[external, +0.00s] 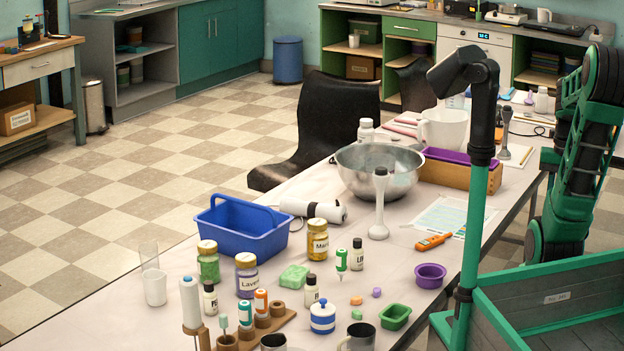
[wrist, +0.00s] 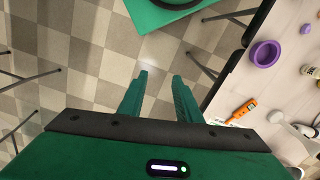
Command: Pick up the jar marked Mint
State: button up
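No label reading Mint can be made out. A jar with green contents (external: 208,262) and a tan lid stands on the table's left part, and its label is not readable. Beside it are a jar marked Lavender (external: 246,277) and a yellow jar whose label starts with "Mari" (external: 317,241). My gripper (wrist: 161,76) is open and empty in the wrist view, over the checkered floor beside the table and away from the jars. No jar clearly shows in the wrist view. In the external view my arm is at the right, and its fingers cannot be made out.
Near the jars are a blue basket (external: 240,229), a green soap bar (external: 294,277), small bottles and a wooden rack (external: 262,328). A steel bowl (external: 372,178) and hand blender (external: 379,215) stand farther back. A purple bowl (wrist: 265,54) and orange tool (wrist: 243,109) lie near the table edge.

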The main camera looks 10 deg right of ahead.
jog(key=o, duration=0.8)
jog(key=shift+c, duration=0.2)
